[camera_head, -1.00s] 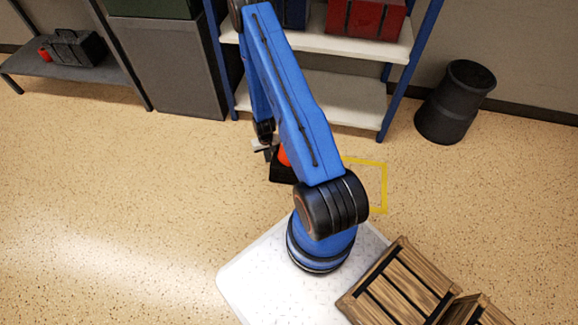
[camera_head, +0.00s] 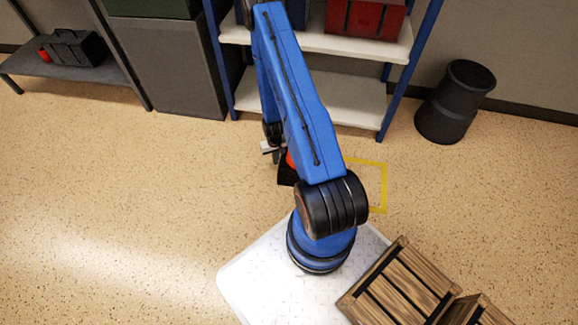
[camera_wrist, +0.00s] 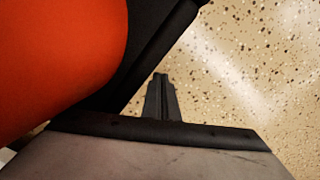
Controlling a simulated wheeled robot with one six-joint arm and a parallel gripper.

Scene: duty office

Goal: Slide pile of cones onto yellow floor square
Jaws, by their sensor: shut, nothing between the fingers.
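The pile of cones is orange-red with a black base (camera_head: 286,174), mostly hidden behind my blue arm in the head view. In the wrist view its orange body (camera_wrist: 60,60) fills the upper left, with the black base edge beside it. My gripper (camera_head: 272,153) is low at the left side of the pile. In the wrist view its fingers (camera_wrist: 161,85) are together and empty, close to the base; I cannot tell whether they touch it. The yellow floor square (camera_head: 384,188) is an outline on the floor right of the pile, partly hidden by my arm.
Wooden crates (camera_head: 398,283) stand at the lower right. A black bin (camera_head: 455,102) is at the upper right. A shelf rack (camera_head: 340,98) stands behind, with a grey cabinet (camera_head: 172,70) left of it. Speckled floor at the left is clear.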

